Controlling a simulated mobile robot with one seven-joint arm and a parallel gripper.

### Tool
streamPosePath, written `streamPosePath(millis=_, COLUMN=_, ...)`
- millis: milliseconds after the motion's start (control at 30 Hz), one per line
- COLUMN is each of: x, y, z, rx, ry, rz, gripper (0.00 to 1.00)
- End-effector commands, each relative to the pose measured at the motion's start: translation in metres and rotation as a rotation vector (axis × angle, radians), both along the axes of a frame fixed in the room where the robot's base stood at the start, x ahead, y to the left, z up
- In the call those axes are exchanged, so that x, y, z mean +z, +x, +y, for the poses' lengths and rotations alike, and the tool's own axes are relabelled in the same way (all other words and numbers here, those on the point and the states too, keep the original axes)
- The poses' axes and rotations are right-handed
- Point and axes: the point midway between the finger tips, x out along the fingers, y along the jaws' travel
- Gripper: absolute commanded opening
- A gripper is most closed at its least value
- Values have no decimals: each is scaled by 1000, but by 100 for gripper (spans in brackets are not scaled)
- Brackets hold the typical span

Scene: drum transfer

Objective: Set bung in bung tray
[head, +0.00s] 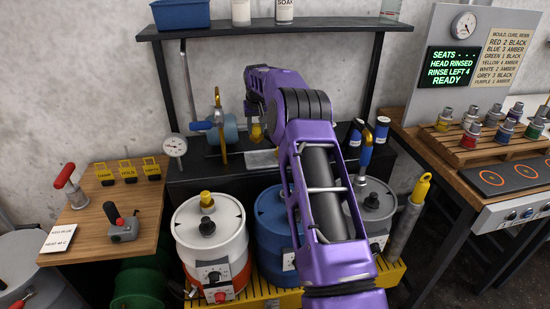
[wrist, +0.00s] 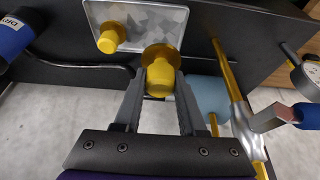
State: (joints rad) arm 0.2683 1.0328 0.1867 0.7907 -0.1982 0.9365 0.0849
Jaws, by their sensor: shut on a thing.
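My gripper (wrist: 158,100) is shut on a yellow bung (wrist: 160,76), which sits between its fingertips. In the wrist view the held bung overlaps the near edge of the silver bung tray (wrist: 165,22); I cannot tell whether it touches the tray. A second yellow bung (wrist: 110,38) is at the tray's left corner in that view. In the head view the held bung (head: 257,133) shows beside my purple arm, above the tray (head: 262,159) on the dark shelf. My arm hides part of the tray.
A white-and-orange drum (head: 210,235), a blue drum (head: 272,225) and a grey drum (head: 378,205) stand below in front. A light-blue cylinder (wrist: 208,92) and brass rod (wrist: 232,80) are right of my gripper in the wrist view. Blue-handled tools (head: 375,140) stand right of my arm.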

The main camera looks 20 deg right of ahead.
Motion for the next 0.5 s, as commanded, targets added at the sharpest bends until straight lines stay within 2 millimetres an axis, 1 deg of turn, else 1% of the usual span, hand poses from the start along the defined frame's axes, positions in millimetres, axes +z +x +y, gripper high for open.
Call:
streamPosePath(millis=133, x=-13, y=1, z=3, rx=3, ry=0, rz=3, gripper=0)
streamPosePath(millis=300, x=-42, y=1, z=2, rx=3, ry=-1, rz=3, gripper=0)
streamPosePath(millis=500, x=-62, y=1, z=2, rx=2, ry=1, rz=2, gripper=0)
